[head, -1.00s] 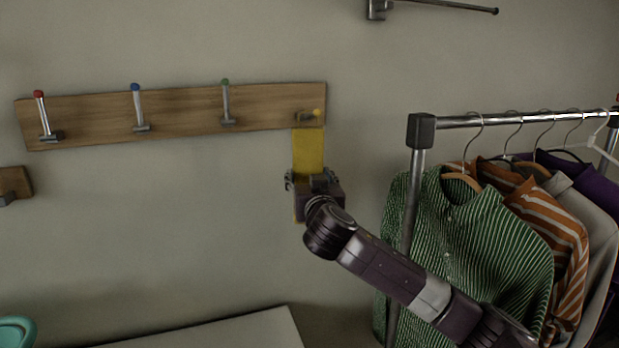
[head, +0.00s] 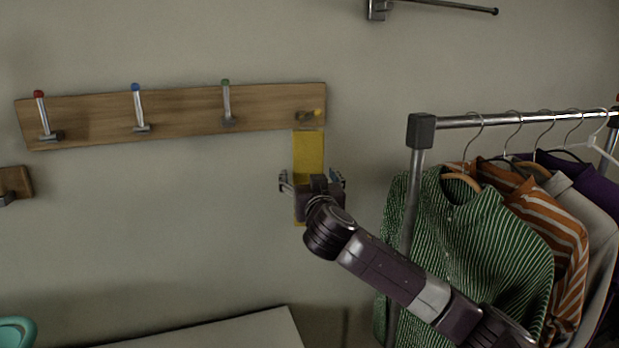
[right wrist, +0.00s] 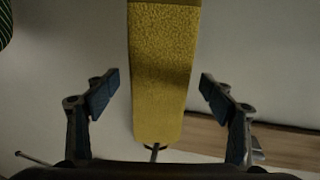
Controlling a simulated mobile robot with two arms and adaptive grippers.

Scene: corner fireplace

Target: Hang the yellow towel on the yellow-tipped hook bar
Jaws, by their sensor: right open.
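The yellow towel (head: 309,152) hangs straight down just below the yellow-tipped hook bar (head: 318,113), at the right end of the wooden board. My right gripper (head: 311,180) is open at the towel's lower half, one finger on each side. In the right wrist view the towel (right wrist: 163,70) runs between the spread fingers (right wrist: 155,92) with a gap on both sides. A thin grey metal piece (right wrist: 154,152) shows at the towel's end there. The join between towel and hook bar is too small to make out. My left gripper is not in view.
The wooden board (head: 180,116) also carries red-, blue- and green-tipped hooks. A pale surface (head: 250,330) and teal object (head: 15,332) lie below.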

